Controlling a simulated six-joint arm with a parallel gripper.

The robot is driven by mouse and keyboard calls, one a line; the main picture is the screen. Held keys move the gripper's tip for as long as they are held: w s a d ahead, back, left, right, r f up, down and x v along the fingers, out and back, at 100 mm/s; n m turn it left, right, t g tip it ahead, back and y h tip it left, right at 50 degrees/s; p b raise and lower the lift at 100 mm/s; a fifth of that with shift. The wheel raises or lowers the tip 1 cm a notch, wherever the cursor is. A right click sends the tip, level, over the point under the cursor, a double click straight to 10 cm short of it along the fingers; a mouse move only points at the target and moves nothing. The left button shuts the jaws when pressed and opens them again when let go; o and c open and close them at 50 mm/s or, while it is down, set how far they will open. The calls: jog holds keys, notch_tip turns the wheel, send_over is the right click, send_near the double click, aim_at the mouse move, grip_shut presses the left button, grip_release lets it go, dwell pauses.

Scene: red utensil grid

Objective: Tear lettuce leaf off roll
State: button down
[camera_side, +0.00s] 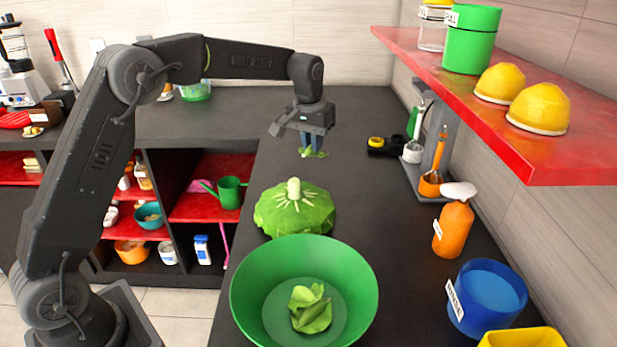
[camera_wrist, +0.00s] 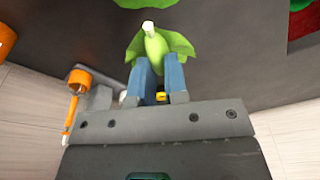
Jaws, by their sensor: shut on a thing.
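A green lettuce head (camera_side: 294,212) with a pale stem stands on the dark counter. In front of it is a green bowl (camera_side: 246,290) with torn lettuce leaves (camera_side: 311,308) inside. My gripper (camera_side: 312,148) is above the counter behind the lettuce head, pointing down and apart from it. Its blue fingers are shut on a green lettuce leaf (camera_side: 314,154). In the wrist view the leaf (camera_wrist: 154,45) spreads beyond the fingertips, with a pale stem end showing. The fingers also show in the wrist view (camera_wrist: 160,78).
A utensil stand (camera_side: 432,150) and an orange bottle (camera_side: 453,230) stand along the right wall. A blue container (camera_side: 487,298) is at the front right. A red shelf (camera_side: 560,150) with yellow domes overhangs the right side.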

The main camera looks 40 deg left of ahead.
jog(key=shift+w+a+r, duration=0.1)
jog(key=shift+w+r, duration=0.15)
jog(key=shift+r, duration=0.45)
jog(key=shift+w+r, duration=0.25)
jog(key=shift+r, duration=0.45)
